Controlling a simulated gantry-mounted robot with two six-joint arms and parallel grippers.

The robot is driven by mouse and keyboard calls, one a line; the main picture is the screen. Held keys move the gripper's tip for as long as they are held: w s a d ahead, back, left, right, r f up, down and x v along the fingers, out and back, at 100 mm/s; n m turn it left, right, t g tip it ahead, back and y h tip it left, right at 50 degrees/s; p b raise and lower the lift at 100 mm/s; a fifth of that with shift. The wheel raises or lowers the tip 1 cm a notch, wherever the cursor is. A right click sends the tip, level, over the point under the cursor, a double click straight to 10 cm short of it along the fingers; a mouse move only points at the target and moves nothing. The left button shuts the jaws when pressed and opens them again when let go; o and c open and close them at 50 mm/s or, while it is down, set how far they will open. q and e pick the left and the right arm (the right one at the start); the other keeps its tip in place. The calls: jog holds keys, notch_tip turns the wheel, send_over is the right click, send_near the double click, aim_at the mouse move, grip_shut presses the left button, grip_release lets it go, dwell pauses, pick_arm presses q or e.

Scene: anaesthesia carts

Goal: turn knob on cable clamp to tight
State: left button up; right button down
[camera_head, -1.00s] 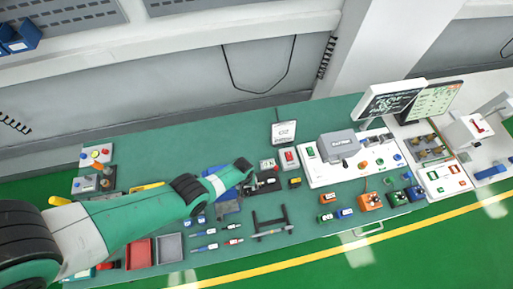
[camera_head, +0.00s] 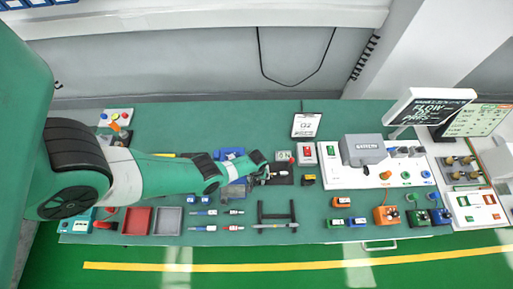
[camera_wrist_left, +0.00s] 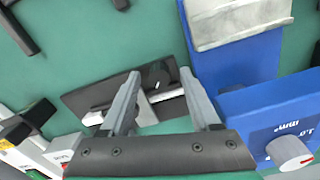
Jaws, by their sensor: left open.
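My left gripper (camera_head: 272,174) is over the bench at a dark plate (camera_head: 287,178). In the left wrist view, my left gripper (camera_wrist_left: 159,73) is open, with the dark plate (camera_wrist_left: 84,101) behind and between its fingers. A pale metallic part (camera_wrist_left: 141,104) shows on the plate between the fingers. I cannot tell whether the fingers touch it. A blue device (camera_wrist_left: 270,105) stands at the right, with a round white knob (camera_wrist_left: 290,150) bearing a red mark. I cannot tell for sure which part is the cable clamp. My right gripper is not in view.
A red tray (camera_head: 137,221) and a grey tray (camera_head: 167,221) lie left of a black stand (camera_head: 276,212). A white panel (camera_head: 385,174) with a grey box and knobs stands to the right.

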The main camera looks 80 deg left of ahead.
pick_arm(q)
grip_shut()
jog(key=shift+m, duration=0.8)
grip_release()
